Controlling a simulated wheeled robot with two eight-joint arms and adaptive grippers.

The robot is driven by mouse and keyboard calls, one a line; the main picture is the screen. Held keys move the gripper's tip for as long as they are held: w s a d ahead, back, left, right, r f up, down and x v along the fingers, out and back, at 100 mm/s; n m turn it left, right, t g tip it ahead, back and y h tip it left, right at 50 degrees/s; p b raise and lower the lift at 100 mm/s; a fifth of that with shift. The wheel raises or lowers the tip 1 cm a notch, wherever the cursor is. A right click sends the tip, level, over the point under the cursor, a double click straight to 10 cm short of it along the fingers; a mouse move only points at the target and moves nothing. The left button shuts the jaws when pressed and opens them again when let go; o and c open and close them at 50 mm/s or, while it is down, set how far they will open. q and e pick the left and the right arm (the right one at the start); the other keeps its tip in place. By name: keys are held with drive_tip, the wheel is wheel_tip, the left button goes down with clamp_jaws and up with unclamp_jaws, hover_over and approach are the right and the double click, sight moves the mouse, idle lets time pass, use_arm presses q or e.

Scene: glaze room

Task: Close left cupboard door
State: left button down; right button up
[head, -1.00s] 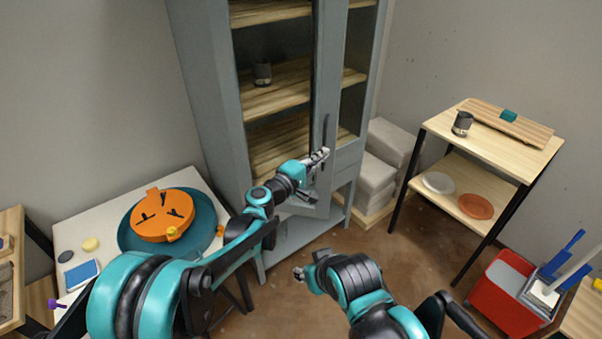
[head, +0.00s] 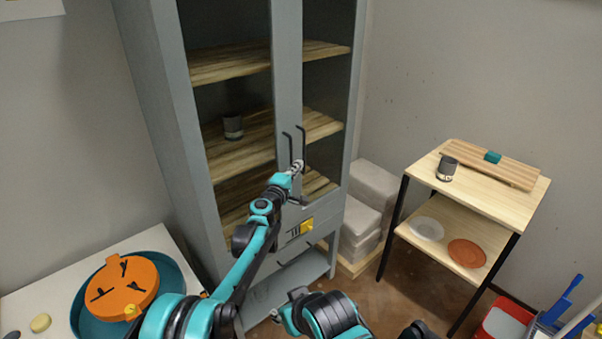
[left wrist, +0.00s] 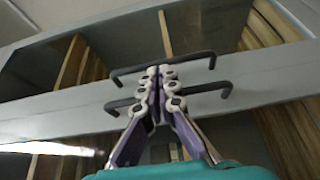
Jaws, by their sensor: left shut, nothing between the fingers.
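The left cupboard door (head: 279,95) is a grey frame with a glass pane on the tall grey cupboard. It looks flush with the right door (head: 294,75), with no clear gap between them. Two dark bar handles stand side by side at the middle, the left handle (head: 288,148) and the right handle (head: 303,140); both also show in the left wrist view. My left gripper (head: 298,166) is shut and empty at the handles' lower ends; in the left wrist view (left wrist: 160,76) its fingertips overlap them. I cannot tell whether it touches. My right gripper (head: 278,318) is low, its fingers unclear.
A drawer front (head: 325,215) with a yellow label beside it lies below the doors. A grey cup (head: 233,126) stands on a shelf inside. A white table (head: 150,245) is at left, a two-tier wooden stand (head: 505,200) at right. Pale blocks (head: 360,215) sit beside the cupboard.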

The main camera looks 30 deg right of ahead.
use_arm(q)
drive_tip(key=shift+w+d, duration=0.1)
drive_tip(key=shift+w, duration=1.2)
use_arm(e)
drive_tip(key=shift+w+r, duration=0.1)
drive_tip(key=shift+r, duration=0.05)
